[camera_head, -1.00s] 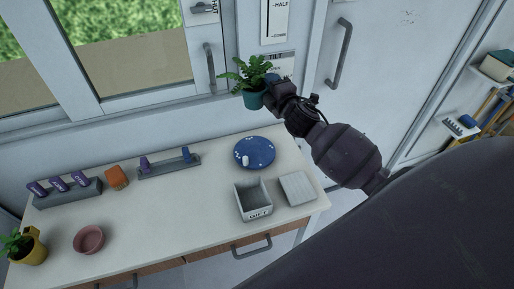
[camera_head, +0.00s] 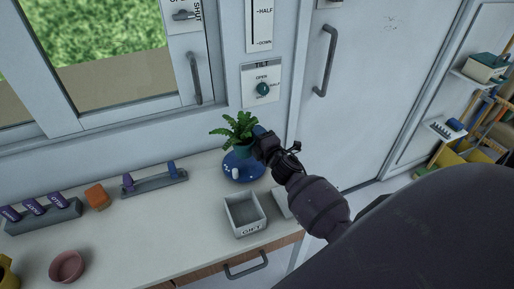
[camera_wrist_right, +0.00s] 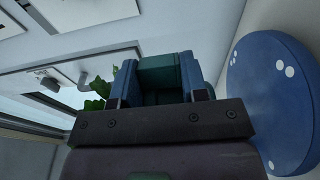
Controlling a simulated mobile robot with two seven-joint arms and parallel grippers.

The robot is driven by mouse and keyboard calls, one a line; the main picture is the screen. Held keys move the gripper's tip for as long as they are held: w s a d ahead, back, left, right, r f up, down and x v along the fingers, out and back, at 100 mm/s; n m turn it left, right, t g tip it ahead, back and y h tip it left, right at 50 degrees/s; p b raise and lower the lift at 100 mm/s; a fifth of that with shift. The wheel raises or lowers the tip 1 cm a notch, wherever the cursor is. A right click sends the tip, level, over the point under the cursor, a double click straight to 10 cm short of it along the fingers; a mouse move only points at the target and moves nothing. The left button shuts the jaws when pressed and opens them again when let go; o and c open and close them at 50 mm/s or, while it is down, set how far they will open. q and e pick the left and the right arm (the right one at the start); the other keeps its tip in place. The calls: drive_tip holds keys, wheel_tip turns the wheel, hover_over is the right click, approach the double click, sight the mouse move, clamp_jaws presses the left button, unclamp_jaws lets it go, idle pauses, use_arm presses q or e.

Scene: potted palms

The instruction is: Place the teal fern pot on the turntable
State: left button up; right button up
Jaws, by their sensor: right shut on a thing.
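My right gripper (camera_head: 257,143) is shut on the teal fern pot (camera_head: 243,150), whose green fronds rise upright above it. In the right wrist view the pot (camera_wrist_right: 164,76) sits between the blue fingers of the gripper (camera_wrist_right: 163,88). The blue turntable (camera_head: 243,174), with white dots, lies on the worktop below the pot in the head view. In the right wrist view the turntable (camera_wrist_right: 268,105) stands apart from the pot, with a gap between. The pot and gripper hide part of its back. My left gripper is not in view.
A small white piece (camera_head: 235,172) shows at the turntable. A grey GIFT box (camera_head: 245,230) stands in front, its lid (camera_head: 281,204) beside it. A grey rack (camera_head: 155,184), orange block (camera_head: 97,196) and pink bowl (camera_head: 66,266) are left. The worktop's middle is clear.

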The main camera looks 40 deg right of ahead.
wheel_tip(320, 180, down, 4)
drive_tip(key=shift+f+b, duration=0.1)
drive_tip(key=shift+b, duration=0.6)
drive_tip(key=shift+f, duration=0.1)
drive_tip(key=o, duration=1)
drive_tip(key=shift+r, duration=0.2)
drive_tip(key=s, duration=0.8)
drive_tip(key=s+a, duration=0.1)
drive_tip(key=s, duration=0.3)
drive_tip(key=shift+a, duration=0.1)
